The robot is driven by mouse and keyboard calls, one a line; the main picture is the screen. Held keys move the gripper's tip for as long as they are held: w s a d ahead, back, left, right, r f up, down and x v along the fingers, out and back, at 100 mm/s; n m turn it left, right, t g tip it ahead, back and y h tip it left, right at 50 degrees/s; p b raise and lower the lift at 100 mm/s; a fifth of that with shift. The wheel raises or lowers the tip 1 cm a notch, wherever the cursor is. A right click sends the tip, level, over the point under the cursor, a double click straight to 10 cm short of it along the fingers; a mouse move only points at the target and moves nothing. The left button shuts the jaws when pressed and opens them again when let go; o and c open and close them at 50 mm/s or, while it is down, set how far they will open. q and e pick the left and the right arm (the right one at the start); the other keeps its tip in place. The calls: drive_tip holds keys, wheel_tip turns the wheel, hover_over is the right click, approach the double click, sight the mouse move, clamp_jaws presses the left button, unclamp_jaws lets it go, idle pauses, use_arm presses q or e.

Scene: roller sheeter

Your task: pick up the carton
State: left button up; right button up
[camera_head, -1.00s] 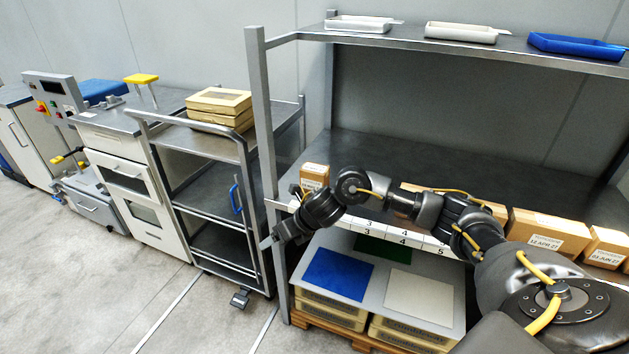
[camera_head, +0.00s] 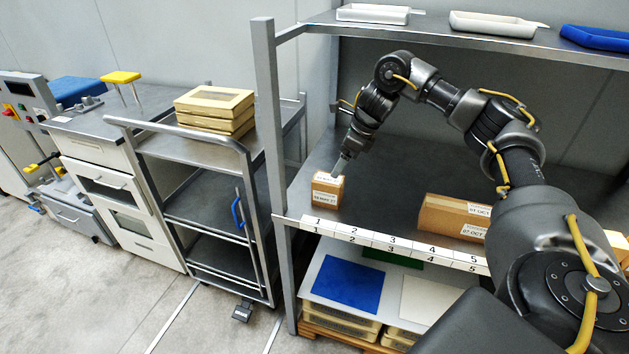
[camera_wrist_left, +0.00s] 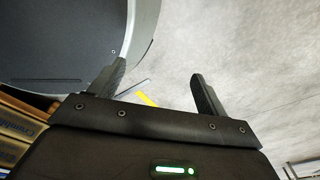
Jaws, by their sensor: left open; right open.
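A small brown carton (camera_head: 326,190) with white date labels stands at the left end of the middle shelf, above the number 1 on the edge strip. My right gripper (camera_head: 342,165) is open and points down at the carton's top right edge from above. Whether its fingers touch the carton cannot be told. A longer brown carton (camera_head: 440,217) with labels stands further right on the shelf, with my right arm passing above and in front. My left gripper (camera_wrist_left: 157,75) is open and empty in the left wrist view, over the grey floor.
A grey upright post (camera_head: 269,120) stands left of the small carton. The upper shelf (camera_head: 430,33) holds white and blue trays. The number strip (camera_head: 390,246) runs along the shelf's front edge. A trolley (camera_head: 200,150) with stacked boxes (camera_head: 214,105) stands left. Shelf space behind the cartons is clear.

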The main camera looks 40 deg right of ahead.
sight(331, 179)
drive_tip(key=shift+w+d+r, duration=0.1)
drive_tip(key=shift+w+r, duration=0.05)
drive_tip(key=shift+w, duration=0.05)
drive_tip(key=shift+a+f+b, duration=0.25)
drive_tip(key=shift+f+b, duration=0.15)
drive_tip(key=shift+f, duration=0.35)
drive_tip(key=x, duration=0.3)
drive_tip(key=shift+w+f+b, duration=0.25)
drive_tip(key=shift+b, duration=0.15)
drive_tip(key=shift+w+f, duration=0.15)
drive_tip(key=shift+a+f, duration=0.1)
drive_tip(key=x, duration=0.3)
drive_tip(key=p+x, duration=0.1)
drive_tip(key=x, duration=0.1)
drive_tip(key=shift+s, duration=0.4)
use_arm(q)
drive_tip(key=shift+s+f, duration=0.35)
drive_tip(key=shift+s, duration=0.4)
